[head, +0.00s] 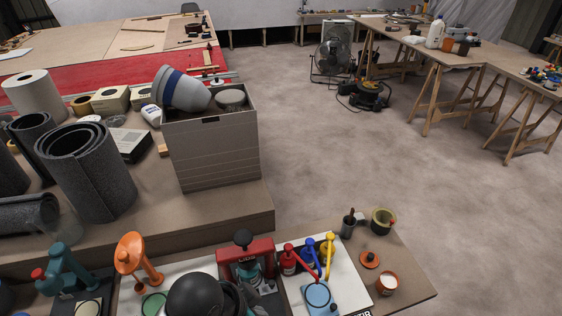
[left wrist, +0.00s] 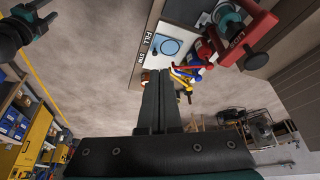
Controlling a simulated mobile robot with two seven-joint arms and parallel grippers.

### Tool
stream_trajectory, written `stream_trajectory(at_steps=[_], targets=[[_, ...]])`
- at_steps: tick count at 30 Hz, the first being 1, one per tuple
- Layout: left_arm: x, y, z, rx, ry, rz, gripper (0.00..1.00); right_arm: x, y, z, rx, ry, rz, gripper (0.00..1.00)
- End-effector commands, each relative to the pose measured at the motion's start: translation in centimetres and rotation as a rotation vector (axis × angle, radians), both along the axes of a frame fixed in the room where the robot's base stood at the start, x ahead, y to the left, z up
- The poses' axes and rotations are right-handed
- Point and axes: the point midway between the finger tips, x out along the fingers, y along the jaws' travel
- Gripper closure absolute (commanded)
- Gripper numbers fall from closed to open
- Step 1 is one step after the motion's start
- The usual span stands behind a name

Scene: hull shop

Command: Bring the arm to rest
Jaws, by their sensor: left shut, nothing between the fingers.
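My left gripper (left wrist: 163,80) shows in the left wrist view with its two dark fingers shut together and nothing between them. Beyond the fingertips, in that view, are a white board with a blue round piece (left wrist: 168,46) and red, yellow and blue levers (left wrist: 190,72). A red press (left wrist: 240,40) is at the upper right. In the head view a dark rounded shape (head: 195,296) is at the bottom edge; I cannot tell whether it is part of my arm.
In the head view the bench holds a red press (head: 245,255), an orange stand (head: 132,252), a teal stand (head: 60,268), and an open pot (head: 382,221). A grey bin (head: 215,152) and dark rolls (head: 85,170) stand behind.

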Motion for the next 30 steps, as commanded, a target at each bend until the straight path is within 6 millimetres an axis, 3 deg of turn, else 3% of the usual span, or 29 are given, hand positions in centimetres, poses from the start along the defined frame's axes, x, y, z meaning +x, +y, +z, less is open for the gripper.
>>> stream_trajectory(at_steps=[6,16,26,30], targets=[[-2.9,5.1,0.6,0.006,0.036,0.345,1.0,0.1,0.0,0.0,0.0,-0.002,0.0,0.41],[-7.0,12.0,1.5,0.08,0.062,0.7,1.0,0.6,0.0,0.0,0.001,-0.009,0.0,0.41],[-5.8,11.6,-7.7,0.091,0.092,0.685,1.0,0.7,0.0,-2.6,0.002,-0.012,0.0,0.41],[-5.8,11.4,-13.0,0.098,0.109,0.68,1.0,0.7,0.0,-4.1,0.002,-0.012,0.0,0.41]])
